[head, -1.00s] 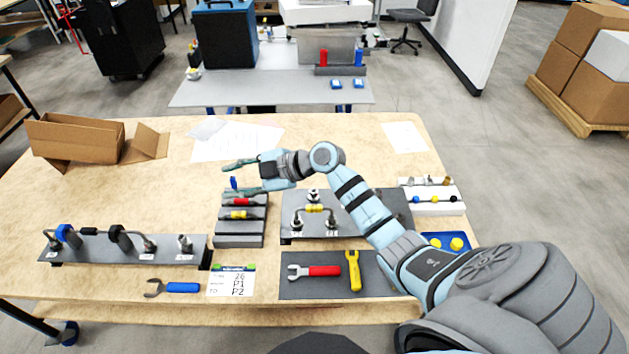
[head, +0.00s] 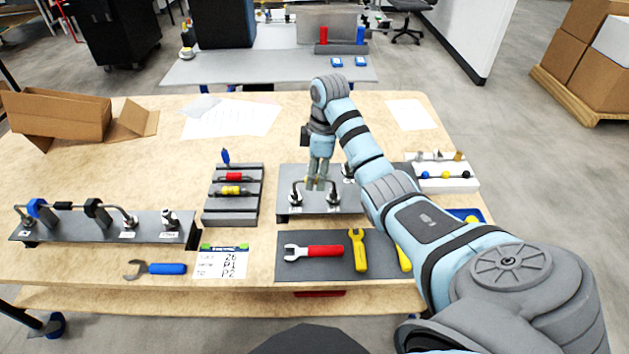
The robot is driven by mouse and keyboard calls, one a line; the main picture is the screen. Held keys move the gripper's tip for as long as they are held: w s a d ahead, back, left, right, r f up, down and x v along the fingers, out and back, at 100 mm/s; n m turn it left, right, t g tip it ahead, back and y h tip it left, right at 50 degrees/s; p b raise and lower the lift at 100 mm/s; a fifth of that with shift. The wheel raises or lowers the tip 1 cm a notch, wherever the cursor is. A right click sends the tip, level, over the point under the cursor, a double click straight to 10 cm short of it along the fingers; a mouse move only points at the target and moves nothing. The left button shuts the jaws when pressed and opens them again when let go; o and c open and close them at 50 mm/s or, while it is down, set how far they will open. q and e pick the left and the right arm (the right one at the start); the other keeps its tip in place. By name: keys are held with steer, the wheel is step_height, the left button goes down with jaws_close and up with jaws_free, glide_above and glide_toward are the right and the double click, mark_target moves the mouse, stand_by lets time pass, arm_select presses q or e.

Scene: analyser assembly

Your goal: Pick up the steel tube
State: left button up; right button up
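The steel tube (head: 297,184) is a bent tube with a yellow mark near its middle. It sits across two fittings on the grey plate (head: 345,210) at the centre of the table, both bends showing. My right gripper (head: 317,185) points down over the middle of the tube, with its fingertips at the yellow mark. The fingers hide part of the tube, and I cannot tell whether they are closed on it. My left gripper is not in view.
A grey rack (head: 232,217) with red, yellow and blue marked parts stands left of the plate. A dark mat (head: 330,268) with wrenches lies in front. A longer plate (head: 80,232) with another tube is at left. An open cardboard box (head: 60,115) is at back left.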

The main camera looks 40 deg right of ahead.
step_height(320, 180, down, 2)
steer(key=shift+a+f, duration=0.15)
steer(key=shift+f, duration=0.1)
jaws_close()
